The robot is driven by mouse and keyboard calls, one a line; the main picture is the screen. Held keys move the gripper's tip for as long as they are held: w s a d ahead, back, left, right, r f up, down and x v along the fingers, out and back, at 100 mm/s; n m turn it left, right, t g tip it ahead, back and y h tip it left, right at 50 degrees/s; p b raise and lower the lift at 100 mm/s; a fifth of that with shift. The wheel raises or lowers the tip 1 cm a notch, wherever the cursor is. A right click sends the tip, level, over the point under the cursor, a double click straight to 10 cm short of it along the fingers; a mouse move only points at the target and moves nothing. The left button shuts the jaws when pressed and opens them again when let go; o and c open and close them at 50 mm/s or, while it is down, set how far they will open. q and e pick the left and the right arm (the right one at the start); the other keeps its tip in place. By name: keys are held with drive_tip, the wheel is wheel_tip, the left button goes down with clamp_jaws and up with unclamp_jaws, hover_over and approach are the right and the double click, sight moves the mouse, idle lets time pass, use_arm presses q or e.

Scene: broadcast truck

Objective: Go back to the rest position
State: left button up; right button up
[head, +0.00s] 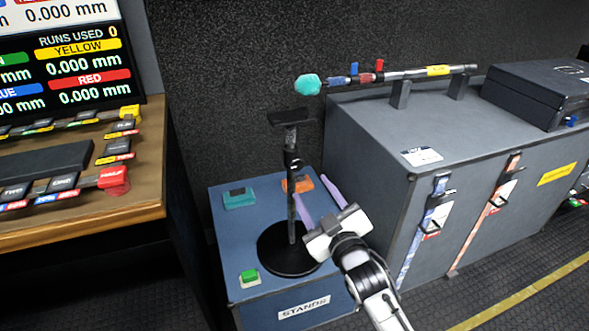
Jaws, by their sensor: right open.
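My right gripper (307,184) reaches in from the lower right over the blue box labelled STANDS (340,307). A black stand (291,262) with a round base, an upright post and a flat top stands on this box. The post is just left of the gripper. I cannot tell whether the left finger touches it. The gripper body hides part of the stand's base edge and the box top. My left gripper is not in view.
A large grey case (370,150) right of the box carries a rod (405,75) on supports and a dark case (540,95). A wooden desk (150,190) with a screen (65,55) is on the left. Floor shows at the lower right.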

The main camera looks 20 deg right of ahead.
drive_tip(key=s+a+f+m+g+p, duration=0.1)
drive_tip(key=s+a+f+g, duration=0.1)
drive_tip(key=s+f, duration=0.4)
drive_tip(key=s+a+f+m+g+y+p, duration=0.1)
drive_tip(key=s+f+g, duration=0.3)
drive_tip(key=s, duration=1)
drive_tip(key=s+a+f+m+g+y+p, duration=0.1)
drive_tip(key=s+a+f+g, duration=0.2)
drive_tip(key=s+f, duration=0.6)
drive_tip(key=shift+s+f+m, duration=0.35)
drive_tip(key=shift+s+m, duration=0.05)
drive_tip(key=shift+s, duration=0.35)
